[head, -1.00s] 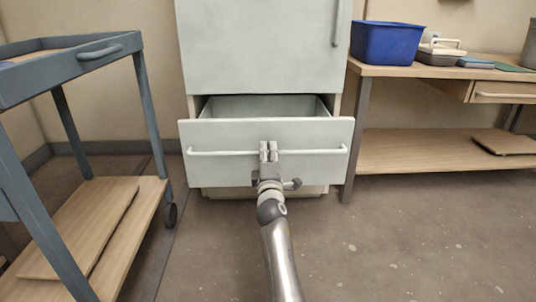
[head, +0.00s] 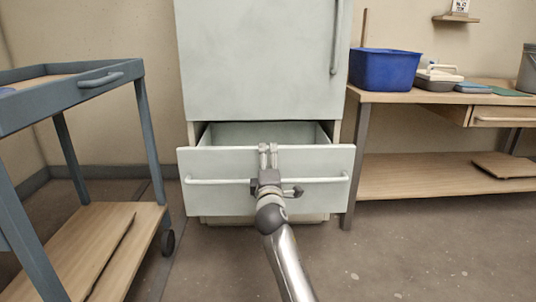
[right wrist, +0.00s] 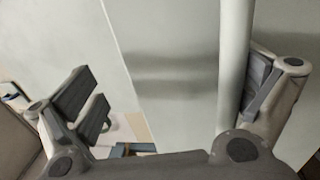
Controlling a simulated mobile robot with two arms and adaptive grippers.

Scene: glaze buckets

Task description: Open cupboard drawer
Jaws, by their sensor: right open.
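The pale cupboard drawer (head: 225,164) stands pulled out, with its inside visible above the front panel. Its long bar handle (head: 215,181) runs level across the front. My right gripper (head: 268,156) is at the middle of the drawer front, with its fingertips above the bar and near the front's top edge. In the right wrist view its fingers (right wrist: 180,95) are wide apart and hold nothing. The handle bar (right wrist: 235,60) passes close along the inner side of the right-hand finger there. My left gripper is out of view.
The cupboard's upper door (head: 255,60) is closed. A blue-grey cart (head: 140,95) stands at the left and a wooden bench (head: 400,97) with a blue bin (head: 384,70) at the right. The floor in front right (head: 390,255) is clear.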

